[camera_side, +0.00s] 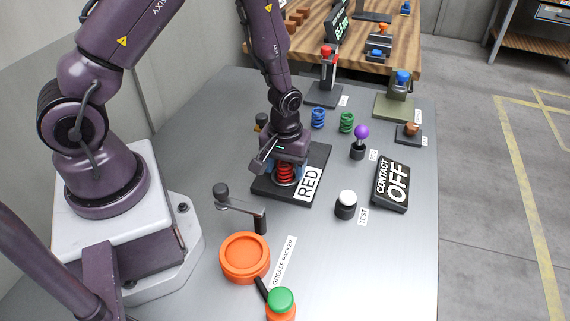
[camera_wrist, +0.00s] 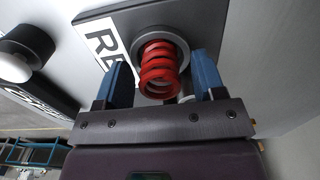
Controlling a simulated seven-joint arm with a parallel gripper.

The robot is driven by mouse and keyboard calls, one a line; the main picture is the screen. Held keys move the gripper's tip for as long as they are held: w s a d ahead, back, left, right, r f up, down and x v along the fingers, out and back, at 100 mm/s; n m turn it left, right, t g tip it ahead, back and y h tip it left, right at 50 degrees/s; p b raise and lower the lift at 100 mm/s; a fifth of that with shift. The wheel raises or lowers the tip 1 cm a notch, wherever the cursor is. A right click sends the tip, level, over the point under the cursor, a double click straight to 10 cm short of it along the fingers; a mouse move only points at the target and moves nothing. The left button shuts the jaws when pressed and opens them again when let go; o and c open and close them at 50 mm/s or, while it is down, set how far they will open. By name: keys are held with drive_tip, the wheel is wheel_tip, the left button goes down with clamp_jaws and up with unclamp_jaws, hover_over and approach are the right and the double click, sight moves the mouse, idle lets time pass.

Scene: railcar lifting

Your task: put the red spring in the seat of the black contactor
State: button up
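The red spring (camera_side: 286,173) stands upright in a grey ring on a black plate labelled RED (camera_side: 264,187). In the wrist view the red spring (camera_wrist: 158,70) is between the two blue fingers of my gripper (camera_wrist: 163,80). A gap shows on both sides of the spring, so my gripper is open around it. In the side view my gripper (camera_side: 285,165) points down over the plate and partly covers the spring. A dark stand with a red top (camera_side: 325,93) is at the back; I cannot tell whether it is the black contactor. Its seat is not clear.
Blue (camera_side: 318,118) and green (camera_side: 347,122) springs stand behind the plate. An olive stand with a blue top (camera_side: 397,103), a purple-knobbed lever (camera_side: 361,134), a CONTACT OFF sign (camera_side: 391,185), a white button (camera_side: 346,204), a crank (camera_side: 240,205) and an orange grease pot (camera_side: 245,257) surround it.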

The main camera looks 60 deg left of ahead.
drive_tip(key=shift+r, duration=0.1)
wheel_tip(320, 180, up, 12)
drive_tip(key=r, duration=0.1)
wheel_tip(320, 180, up, 10)
drive_tip(key=m+t, duration=0.2)
drive_tip(key=m, duration=0.2)
hover_over(285, 163)
drive_tip(key=s+d, duration=0.2)
drive_tip(key=s, duration=0.1)
drive_tip(key=s+d+r+m+t, duration=0.1)
drive_tip(key=s+r+m+t, duration=0.2)
drive_tip(key=s+r+m, duration=0.2)
drive_tip(key=s+r, duration=0.3)
drive_tip(key=s, duration=0.1)
drive_tip(key=shift+s+r+t, duration=0.25)
drive_tip(key=shift+r+t, duration=0.05)
drive_tip(key=shift+r, duration=0.05)
